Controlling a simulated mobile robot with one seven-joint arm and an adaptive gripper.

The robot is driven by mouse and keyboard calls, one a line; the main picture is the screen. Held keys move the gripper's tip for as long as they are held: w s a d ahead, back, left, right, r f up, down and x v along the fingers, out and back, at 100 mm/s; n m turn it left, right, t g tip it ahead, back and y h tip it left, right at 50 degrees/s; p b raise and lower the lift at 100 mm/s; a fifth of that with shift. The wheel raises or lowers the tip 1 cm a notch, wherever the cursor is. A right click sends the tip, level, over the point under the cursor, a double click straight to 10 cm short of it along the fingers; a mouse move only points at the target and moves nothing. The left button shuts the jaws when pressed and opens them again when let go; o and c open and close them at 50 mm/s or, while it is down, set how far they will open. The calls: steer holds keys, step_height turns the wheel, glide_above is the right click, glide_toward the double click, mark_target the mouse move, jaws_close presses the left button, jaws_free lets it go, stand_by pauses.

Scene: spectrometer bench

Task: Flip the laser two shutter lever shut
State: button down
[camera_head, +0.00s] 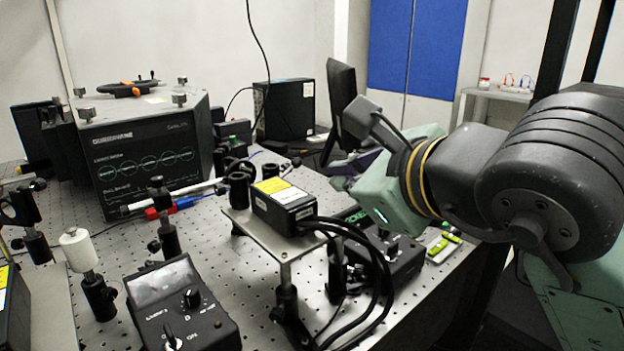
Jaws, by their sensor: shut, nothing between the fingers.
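A black control box (185,310) stands at the front of the bench, with a grey panel, a knob (191,297) and a white-tipped lever (172,341). A second black control box (395,257) stands behind the cables near the bench's right edge. Its small controls are partly hidden. The labels are too small to read surely, so I cannot tell which box belongs to laser two. My gripper (343,173) is shut and empty, pointing left above the bench, behind and above the second box. It is apart from both boxes, and its fingers are partly hidden by its teal body.
A black laser module (284,205) with thick cables sits on a raised metal plate between the boxes. Posts and optic mounts (165,222) stand on the perforated bench. A large instrument (140,150) is at back left. A black monitor (341,95) stands close behind my gripper.

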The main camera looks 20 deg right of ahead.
steer(key=p+x, duration=0.2)
steer(key=x, duration=0.8)
steer(key=shift+a+r+b, duration=0.1)
steer(key=shift+r+b, duration=0.2)
steer(key=shift+b, duration=0.75)
